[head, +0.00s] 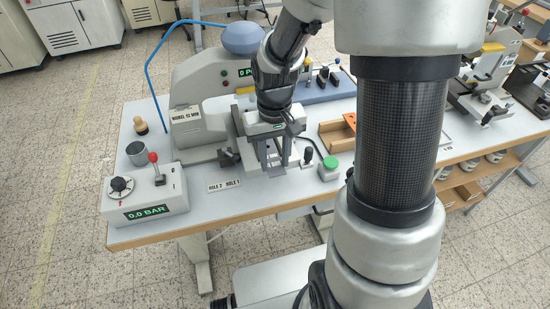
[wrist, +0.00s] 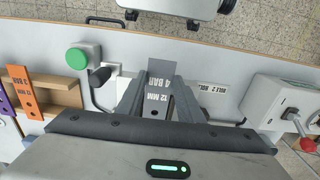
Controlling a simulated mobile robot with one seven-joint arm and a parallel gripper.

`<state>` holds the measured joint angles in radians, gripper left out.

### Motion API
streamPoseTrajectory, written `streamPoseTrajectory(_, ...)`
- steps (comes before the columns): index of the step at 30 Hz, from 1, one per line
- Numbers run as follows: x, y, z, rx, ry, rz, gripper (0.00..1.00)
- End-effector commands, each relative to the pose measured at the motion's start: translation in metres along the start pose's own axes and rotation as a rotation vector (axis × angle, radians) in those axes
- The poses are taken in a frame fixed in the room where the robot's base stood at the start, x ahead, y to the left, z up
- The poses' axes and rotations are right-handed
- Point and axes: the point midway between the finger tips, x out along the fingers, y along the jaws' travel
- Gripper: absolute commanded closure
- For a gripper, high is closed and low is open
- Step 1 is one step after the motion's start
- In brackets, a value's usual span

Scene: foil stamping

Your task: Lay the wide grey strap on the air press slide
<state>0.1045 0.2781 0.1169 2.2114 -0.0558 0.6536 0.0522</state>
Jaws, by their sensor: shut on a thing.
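My gripper (head: 272,160) is over the middle of the workbench, in front of the air press (head: 190,127). In the wrist view my gripper (wrist: 158,95) is shut on the wide grey strap (wrist: 157,76), which lies between the two fingers. The strap's printed marks "4 BAR" and "12 MM" show there. In the head view the strap is mostly hidden by the fingers. The press slide is not clearly visible behind my gripper and arm, and I cannot tell whether the strap touches it.
A control box (head: 145,199) reading 0.0 BAR stands at the left front. A green button (head: 330,163) and a black-knobbed lever (head: 307,155) are right of my gripper.

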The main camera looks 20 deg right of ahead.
Motion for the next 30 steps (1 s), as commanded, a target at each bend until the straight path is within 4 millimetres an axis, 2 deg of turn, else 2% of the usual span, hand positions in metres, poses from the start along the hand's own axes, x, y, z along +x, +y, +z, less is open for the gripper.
streamPoseTrajectory(1,0.000,0.000,-0.001,0.000,0.001,0.000,0.88)
streamPoseTrajectory(2,0.000,0.000,-0.001,0.000,0.001,0.000,0.61)
streamPoseTrajectory(5,0.000,0.000,-0.001,0.000,0.002,0.000,0.45)
streamPoseTrajectory(13,-0.001,0.000,-0.001,0.000,0.001,0.000,0.45)
streamPoseTrajectory(17,-0.009,0.000,-0.001,0.000,0.003,0.000,0.45)
streamPoseTrajectory(20,-0.024,0.000,-0.002,0.001,0.005,0.000,0.45)
streamPoseTrajectory(30,-0.107,0.000,-0.002,0.000,0.007,0.000,0.45)
